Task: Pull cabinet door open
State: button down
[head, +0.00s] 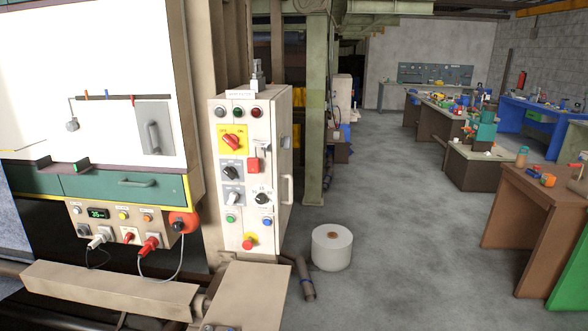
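A cream control cabinet (243,205) stands upright left of centre, mounted by a beige machine column. Its front carries knobs, switches and coloured buttons. A pale vertical handle (287,190) sits on its narrow right side, which I see at a steep angle; that side looks closed. Farther left, a grey panel with its own handle (152,137) is set on the white machine face; whether it is a door I cannot tell. My gripper is not in view.
A white roll (332,247) stands on the floor right of the cabinet, near a dark cylinder (304,279). A green post (316,110) rises behind. Cluttered workbenches line the right, with a brown table (535,205) nearest. The grey floor (400,230) between is clear.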

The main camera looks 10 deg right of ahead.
aim_at(281, 105)
jog(key=i+l+u, duration=0.25)
jog(key=i, duration=0.6)
jog(key=i+l+u, duration=0.2)
jog(key=i+l, duration=0.35)
jog(key=i, duration=0.2)
jog(key=i+l+u, duration=0.25)
jog(key=i+l, duration=0.4)
jog(key=i, duration=0.15)
